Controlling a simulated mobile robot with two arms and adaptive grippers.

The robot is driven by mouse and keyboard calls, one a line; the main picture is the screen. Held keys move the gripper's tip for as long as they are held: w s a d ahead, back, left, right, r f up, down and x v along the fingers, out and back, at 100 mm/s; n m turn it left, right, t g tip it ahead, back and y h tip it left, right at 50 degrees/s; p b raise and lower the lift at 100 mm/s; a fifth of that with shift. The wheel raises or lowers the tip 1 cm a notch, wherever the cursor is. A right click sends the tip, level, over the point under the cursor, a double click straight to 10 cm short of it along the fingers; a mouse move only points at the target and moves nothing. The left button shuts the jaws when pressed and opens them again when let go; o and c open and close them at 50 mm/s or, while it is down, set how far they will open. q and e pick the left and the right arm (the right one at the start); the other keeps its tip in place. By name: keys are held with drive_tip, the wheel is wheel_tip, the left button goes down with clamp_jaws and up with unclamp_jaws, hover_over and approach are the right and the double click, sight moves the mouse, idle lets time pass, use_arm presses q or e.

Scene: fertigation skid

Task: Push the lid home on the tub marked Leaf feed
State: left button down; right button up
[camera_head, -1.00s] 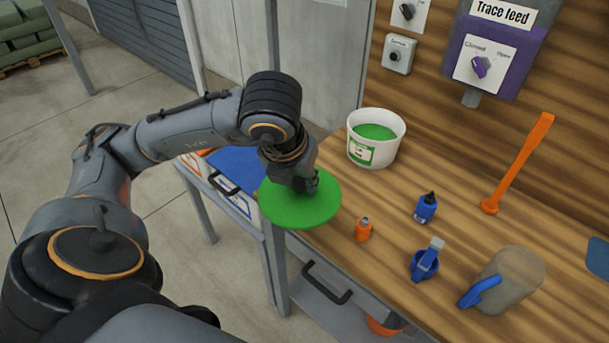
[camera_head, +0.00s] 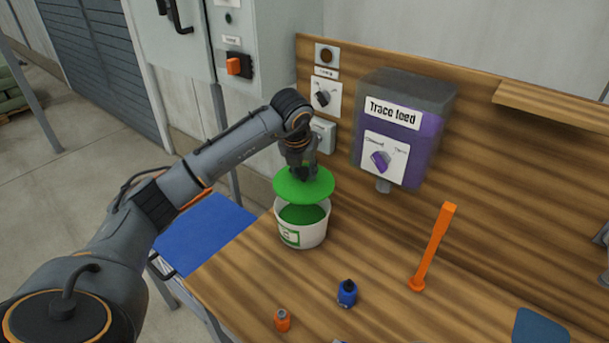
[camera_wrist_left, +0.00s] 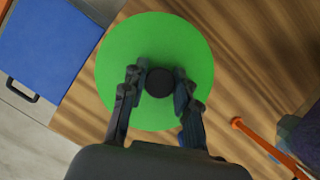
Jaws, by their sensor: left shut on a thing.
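The green round lid (camera_head: 304,186) hangs just above the white tub (camera_head: 303,236), apart from its rim, in the head view. The tub stands upright on the wooden bench, open, with green contents and a green label too small to read. My left gripper (camera_head: 301,172) is above the lid and shut on its dark knob. In the left wrist view the lid (camera_wrist_left: 125,65) spreads below the fingers of the left gripper (camera_wrist_left: 159,85), with the round knob between them; the lid hides the tub there. My right gripper is not in view.
A purple Trace feed box (camera_head: 401,130) is on the wooden back panel right of the tub.

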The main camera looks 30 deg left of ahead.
sight(302, 180)
use_arm(q)
drive_tip(key=shift+s+a+f+b, duration=0.15)
drive_tip(key=shift+s+f+b, duration=0.1)
drive_tip(key=shift+f+b, duration=0.25)
drive_tip(key=shift+f, duration=0.4)
drive_tip(key=shift+f+b, duration=0.45)
drive_tip(key=shift+f, duration=0.2)
drive_tip(key=shift+w+f, duration=0.1)
drive_tip(key=shift+f, duration=0.2)
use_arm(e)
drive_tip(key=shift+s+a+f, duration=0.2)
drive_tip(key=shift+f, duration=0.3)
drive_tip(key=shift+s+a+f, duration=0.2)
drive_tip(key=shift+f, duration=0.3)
use_arm(q)
drive_tip(key=shift+f+b, duration=0.15)
drive_tip(key=shift+b, duration=0.15)
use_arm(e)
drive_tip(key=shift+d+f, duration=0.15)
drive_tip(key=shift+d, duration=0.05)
use_arm(q)
drive_tip(key=shift+f, duration=0.25)
drive_tip(key=shift+f+b, duration=0.15)
drive_tip(key=shift+b, duration=0.15)
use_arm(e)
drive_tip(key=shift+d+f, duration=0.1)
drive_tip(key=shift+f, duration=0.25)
